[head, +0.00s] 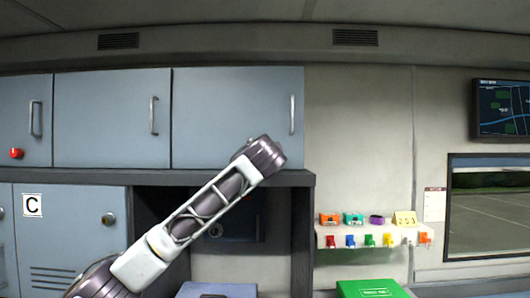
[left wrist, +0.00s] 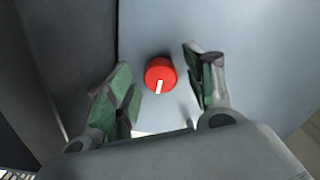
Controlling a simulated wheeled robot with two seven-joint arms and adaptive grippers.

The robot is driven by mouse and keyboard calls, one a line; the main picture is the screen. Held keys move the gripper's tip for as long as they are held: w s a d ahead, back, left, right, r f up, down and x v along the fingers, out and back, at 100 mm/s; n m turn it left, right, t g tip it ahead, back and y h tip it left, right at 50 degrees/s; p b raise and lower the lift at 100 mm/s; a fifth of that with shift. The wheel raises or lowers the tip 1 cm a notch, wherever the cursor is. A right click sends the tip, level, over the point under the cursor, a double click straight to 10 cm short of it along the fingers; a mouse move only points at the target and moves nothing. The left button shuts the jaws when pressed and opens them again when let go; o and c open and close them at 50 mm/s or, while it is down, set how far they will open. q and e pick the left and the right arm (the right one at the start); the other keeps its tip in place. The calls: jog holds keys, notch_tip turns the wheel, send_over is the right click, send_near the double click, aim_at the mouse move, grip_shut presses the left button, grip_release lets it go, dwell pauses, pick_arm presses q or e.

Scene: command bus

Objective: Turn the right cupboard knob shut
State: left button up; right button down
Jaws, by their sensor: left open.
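A red round knob (left wrist: 160,72) with a white pointer mark sits on a pale blue-grey panel (left wrist: 150,25) in the left wrist view. The mark points toward the bottom of that picture. My left gripper (left wrist: 157,66) is open, with one green-padded finger on each side of the knob and gaps between. My right gripper is not in view.
A small shelf (head: 360,235) with coloured items and a green case (head: 372,288) are on the right. A dark panel edge (left wrist: 75,60) stands left of the knob.

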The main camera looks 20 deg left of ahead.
pick_arm(q)
jog(key=shift+w+a, duration=0.1)
jog(key=shift+w, duration=0.2)
jog(key=c, duration=1)
